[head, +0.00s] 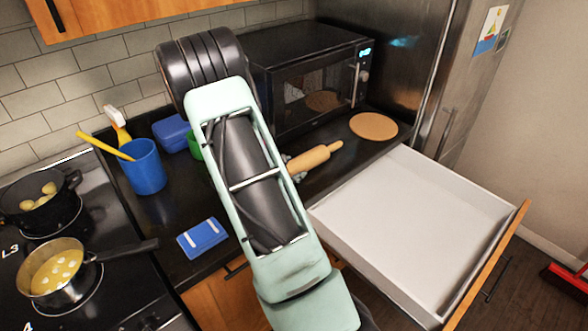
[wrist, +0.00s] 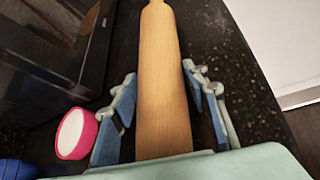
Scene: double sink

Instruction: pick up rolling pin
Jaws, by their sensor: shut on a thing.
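The wooden rolling pin (head: 314,158) shows on or just above the dark counter in front of the microwave. In the head view its left end is hidden behind my arm. In the wrist view the rolling pin (wrist: 165,80) runs lengthwise between the two blue-padded fingers of my gripper (wrist: 160,74). The gripper is shut on the pin's body, one finger on each side. In the head view the gripper is mostly hidden behind my arm. I cannot tell whether the pin is clear of the counter.
A pink-rimmed white round item (wrist: 72,134) lies left of the gripper. The microwave (head: 315,85) stands behind the pin, and a round wooden board (head: 373,126) lies right. An open, empty drawer (head: 415,220) juts out in front. A blue cup (head: 143,168) and stove pots (head: 52,270) are left.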

